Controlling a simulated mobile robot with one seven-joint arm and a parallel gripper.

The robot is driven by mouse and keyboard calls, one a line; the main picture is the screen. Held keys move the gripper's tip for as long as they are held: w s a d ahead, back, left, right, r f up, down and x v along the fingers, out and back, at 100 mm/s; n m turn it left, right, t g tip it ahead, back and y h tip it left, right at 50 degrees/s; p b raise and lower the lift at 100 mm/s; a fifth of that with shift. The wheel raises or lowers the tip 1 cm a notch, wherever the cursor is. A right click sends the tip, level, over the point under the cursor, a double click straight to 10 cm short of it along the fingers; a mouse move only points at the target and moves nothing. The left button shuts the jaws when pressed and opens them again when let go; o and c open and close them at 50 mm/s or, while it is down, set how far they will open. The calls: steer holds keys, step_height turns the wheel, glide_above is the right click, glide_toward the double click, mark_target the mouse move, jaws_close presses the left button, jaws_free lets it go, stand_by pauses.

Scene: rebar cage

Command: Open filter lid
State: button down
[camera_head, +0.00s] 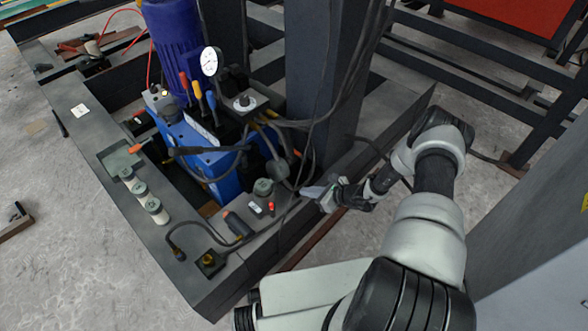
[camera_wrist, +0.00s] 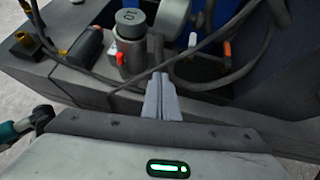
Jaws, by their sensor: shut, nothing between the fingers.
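My gripper (camera_head: 314,192) is shut and empty at the frame's near right edge, beside the black column. In the wrist view its two fingertips (camera_wrist: 161,78) are together, pointing at a dark upright piece behind them. Left of the tips stands a grey cylinder (camera_wrist: 131,50) with a round top marked "10" and a red tap-like part (camera_wrist: 120,59). The cylinder also shows in the head view (camera_head: 263,188). A round grey part (camera_wrist: 171,18) sits just beyond the tips, cut off by the top edge. I cannot tell for certain which part is the filter lid.
Black cables (camera_head: 330,105) hang along the column (camera_head: 308,80) near my gripper. A blue unit (camera_head: 200,150) with coloured-handled levers and a gauge (camera_head: 210,62) stands behind. Several grey cylinders (camera_head: 150,205) stand on the frame's left side. Open floor (camera_head: 80,260) lies left.

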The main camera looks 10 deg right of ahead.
mark_target(285, 165)
steer(key=w+a+f+b, duration=0.1)
steer(key=w, duration=0.2)
steer(key=w+a+f+m+t+b, duration=0.1)
steer(key=w, duration=0.3)
steer(key=w+a+f+t+b, duration=0.1)
steer(key=w+b, duration=0.1)
steer(key=w, duration=0.1)
steer(key=shift+w+f+m, duration=0.25)
steer(key=shift+w+m, duration=0.05)
step_height(285, 165, up, 3)
steer(key=shift+w+r, duration=0.1)
steer(key=shift+w, duration=0.05)
steer(key=shift+r, duration=0.65)
steer(key=shift+r, duration=0.1)
